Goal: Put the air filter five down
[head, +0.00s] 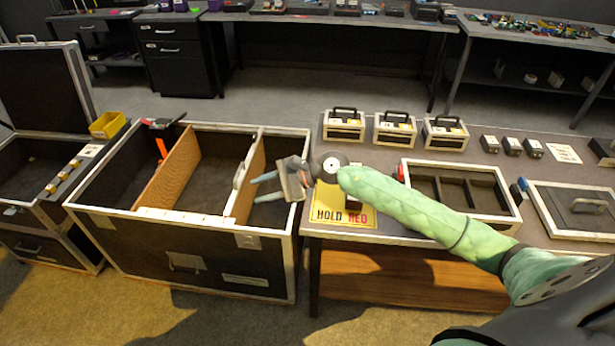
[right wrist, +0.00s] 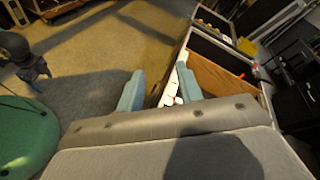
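My right gripper (head: 259,189) reaches in from the right over the right end of the big black case (head: 190,262). Its two pale blue fingers are apart, with nothing seen between them. In the right wrist view the same gripper (right wrist: 160,88) is open above the case. No thing in view can be made out for certain as air filter five. A white, handle-like piece (head: 240,176) stands at the case's right-hand divider, just left of the fingertips. My left gripper (right wrist: 36,72) seems to show small and dark in the right wrist view; its fingers are unclear.
A yellow card reading HOLD RED (head: 328,216) lies on the table beside my forearm. Behind it stand handled boxes (head: 394,130). An open divided tray (head: 408,172) and a lidded case (head: 570,208) are at right. The big case's middle bay (head: 212,170) looks empty.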

